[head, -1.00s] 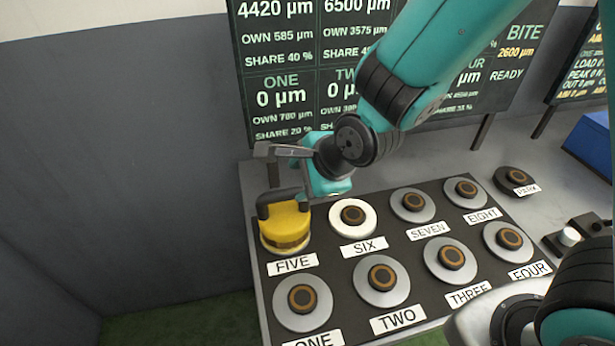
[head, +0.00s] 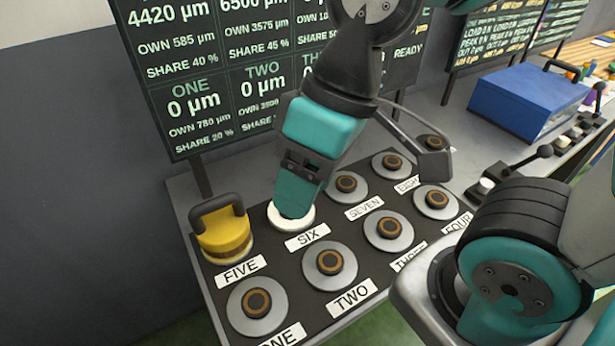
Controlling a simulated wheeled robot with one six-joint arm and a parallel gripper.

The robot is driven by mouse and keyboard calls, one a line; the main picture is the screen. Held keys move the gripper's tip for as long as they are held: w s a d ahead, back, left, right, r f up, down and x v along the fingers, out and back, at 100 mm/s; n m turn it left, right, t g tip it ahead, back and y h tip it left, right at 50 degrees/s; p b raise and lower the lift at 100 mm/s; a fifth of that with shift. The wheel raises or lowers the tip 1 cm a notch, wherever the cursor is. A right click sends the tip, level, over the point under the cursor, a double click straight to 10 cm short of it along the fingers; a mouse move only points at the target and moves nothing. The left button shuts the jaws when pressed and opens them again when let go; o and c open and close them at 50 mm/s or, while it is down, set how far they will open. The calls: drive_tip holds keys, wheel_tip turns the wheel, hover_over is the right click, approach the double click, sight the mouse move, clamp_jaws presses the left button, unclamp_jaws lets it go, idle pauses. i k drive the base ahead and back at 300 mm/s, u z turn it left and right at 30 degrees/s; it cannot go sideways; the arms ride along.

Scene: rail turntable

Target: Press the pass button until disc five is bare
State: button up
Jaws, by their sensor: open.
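A yellow weight (head: 222,232) with a dark handle and a brown band sits upright on disc five, above the FIVE label (head: 240,269); it covers most of that disc. My gripper (head: 292,208) is to the right of the weight, pointing down over the white disc six (head: 277,222). It hides that disc's centre; I cannot tell whether it touches it. It holds nothing that I can see. No button legibly marked pass shows; a small white cap (head: 486,185) stands near a black lever at the right, its name unreadable.
Discs one (head: 257,303), two (head: 330,264) and several others are bare on the dark plate. A display board (head: 205,130) stands behind. A blue box (head: 530,98) and more levers are at the right. My own arm covers the lower right.

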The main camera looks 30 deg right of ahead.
sight(484, 186)
drive_tip(key=z, duration=0.15)
drive_tip(key=k, duration=0.45)
drive_tip(key=z, duration=1.35)
drive_tip(key=i, duration=0.5)
